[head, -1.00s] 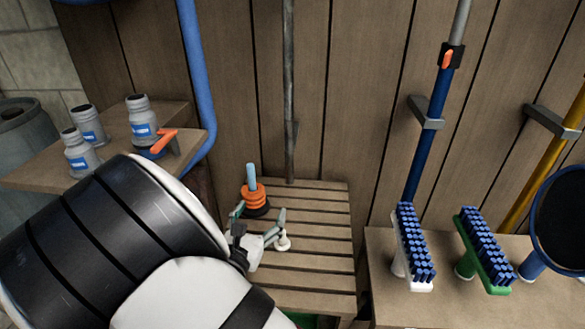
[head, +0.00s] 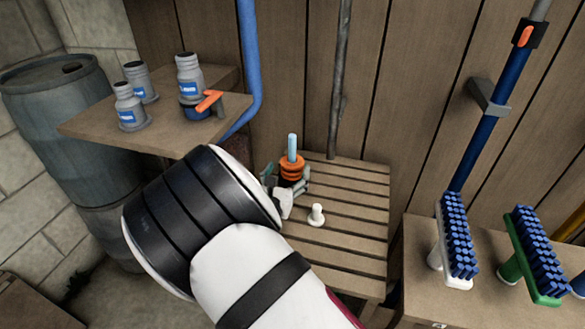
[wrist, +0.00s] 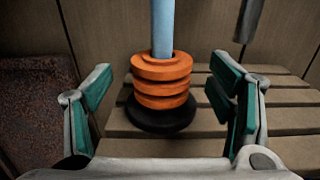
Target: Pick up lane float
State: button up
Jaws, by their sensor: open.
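The lane float appears to be the stack of orange rings (head: 291,172) around an upright light-blue rod (head: 292,147). It stands on the slatted wooden bench (head: 352,205). In the wrist view the orange rings (wrist: 161,82) sit above a black round base (wrist: 160,116). My gripper (head: 286,182) is open and low over the bench at the float. Its teal-padded fingers stand to the left and right of the float in the wrist view (wrist: 162,80), with gaps on both sides. In the head view the gripper hides the float's base.
A small white peg (head: 316,214) stands on the bench right of my gripper. A grey pole (head: 339,80) rises behind the bench. A shelf (head: 85,124) with grey bottles is at left. Brushes (head: 458,240) lie on a right-hand table. Bare slats lie right of the peg.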

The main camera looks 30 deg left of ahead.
aim_at(290, 166)
jog(key=x, duration=0.4)
jog(key=shift+w+b, duration=0.25)
jog(key=shift+b, duration=0.1)
jog(key=shift+r, duration=0.1)
jog(key=c, duration=1.3)
jog(key=shift+o, duration=0.2)
notch_tip(290, 166, up, 18)
jog(key=p, duration=0.2)
jog(key=shift+p, duration=0.3)
jog(key=shift+s, duration=0.1)
